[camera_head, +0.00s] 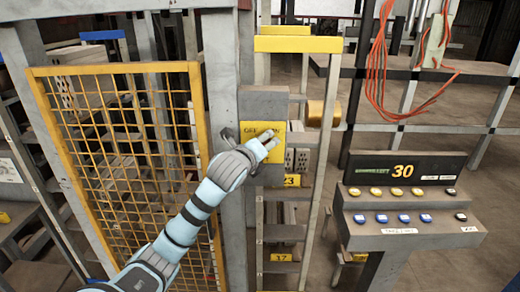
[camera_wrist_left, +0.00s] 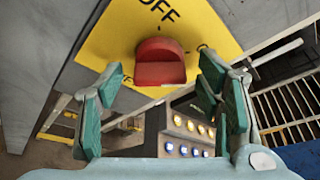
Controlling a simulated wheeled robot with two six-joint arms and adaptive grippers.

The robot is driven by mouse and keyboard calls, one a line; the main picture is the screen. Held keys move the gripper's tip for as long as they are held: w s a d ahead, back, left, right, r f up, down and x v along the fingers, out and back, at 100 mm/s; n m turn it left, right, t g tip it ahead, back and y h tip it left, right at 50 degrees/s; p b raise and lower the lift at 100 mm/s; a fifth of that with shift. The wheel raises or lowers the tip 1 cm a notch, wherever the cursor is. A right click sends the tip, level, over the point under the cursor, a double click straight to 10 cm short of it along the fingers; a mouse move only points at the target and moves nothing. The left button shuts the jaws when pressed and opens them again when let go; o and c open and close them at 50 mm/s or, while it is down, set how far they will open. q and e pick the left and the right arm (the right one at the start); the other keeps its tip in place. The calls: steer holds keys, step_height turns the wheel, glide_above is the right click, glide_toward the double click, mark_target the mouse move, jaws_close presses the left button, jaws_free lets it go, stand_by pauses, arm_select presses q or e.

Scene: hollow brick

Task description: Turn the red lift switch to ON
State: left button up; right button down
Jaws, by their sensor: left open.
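The red lift switch (camera_wrist_left: 160,62) sits on a yellow plate (camera_wrist_left: 205,30) marked OFF in the left wrist view. In the head view the same plate (camera_head: 246,141) is on a grey post, with OFF and part of another word showing; my gripper hides the switch there. My left gripper (camera_head: 268,139) is in front of the plate. In the wrist view its green-padded fingers (camera_wrist_left: 160,75) are open, one on each side of the switch. No finger clearly touches it. My right gripper is in neither view.
A yellow mesh gate (camera_head: 125,150) stands left of the post. A console (camera_head: 405,215) with several buttons and a display reading 30 stands at the right. A lift frame with numbered yellow tags (camera_head: 292,181) stands just right of the post. Orange cables (camera_head: 378,75) hang behind.

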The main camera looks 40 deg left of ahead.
arm_select(q)
steer(key=v, duration=1.2)
steer(key=shift+w, duration=0.1)
